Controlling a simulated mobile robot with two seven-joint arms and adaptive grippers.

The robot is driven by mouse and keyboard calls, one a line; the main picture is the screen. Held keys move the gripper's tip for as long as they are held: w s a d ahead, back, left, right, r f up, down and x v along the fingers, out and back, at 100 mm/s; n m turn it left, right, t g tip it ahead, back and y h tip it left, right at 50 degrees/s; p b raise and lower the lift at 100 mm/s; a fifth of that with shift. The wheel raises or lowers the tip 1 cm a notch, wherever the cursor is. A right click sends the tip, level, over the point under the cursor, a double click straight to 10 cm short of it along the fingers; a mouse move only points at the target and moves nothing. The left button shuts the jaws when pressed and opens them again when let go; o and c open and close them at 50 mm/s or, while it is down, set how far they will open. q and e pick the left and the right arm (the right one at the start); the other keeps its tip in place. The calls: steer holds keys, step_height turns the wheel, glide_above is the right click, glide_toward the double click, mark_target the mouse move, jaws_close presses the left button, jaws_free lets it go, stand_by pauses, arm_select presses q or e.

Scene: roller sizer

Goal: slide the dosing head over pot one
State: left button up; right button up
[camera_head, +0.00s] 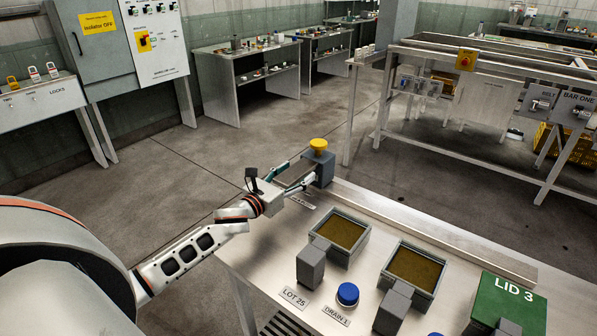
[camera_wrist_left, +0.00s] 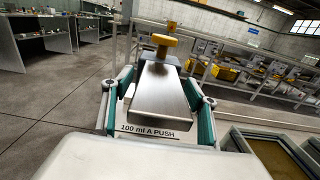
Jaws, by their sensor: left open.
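The dosing head appears to be the grey block (camera_head: 322,167) with a yellow knob (camera_head: 318,144), at the far left end of the steel bench. My left gripper (camera_head: 301,175) is open, reaching it from the left. In the left wrist view, the grey block (camera_wrist_left: 160,92) lies between the two teal-padded fingers, with the yellow knob beyond; contact is unclear. A label reading "100 ml A PUSH" (camera_wrist_left: 148,131) sits below it. The nearest square pot (camera_head: 340,234), probably pot one, holds brown material, right of the dosing head and apart from it. My right gripper is out of view.
A long raised rail (camera_head: 430,231) runs along the bench's far side. The floor beyond is open.

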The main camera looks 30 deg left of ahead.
arm_select(q)
steer(key=shift+w+d, duration=0.1)
steer(key=shift+w, duration=0.7)
steer(key=c, duration=1.6)
steer(key=d+p, duration=0.1)
steer(key=d, duration=0.9)
steer(key=shift+s, duration=0.45)
steer(key=o, duration=1.6)
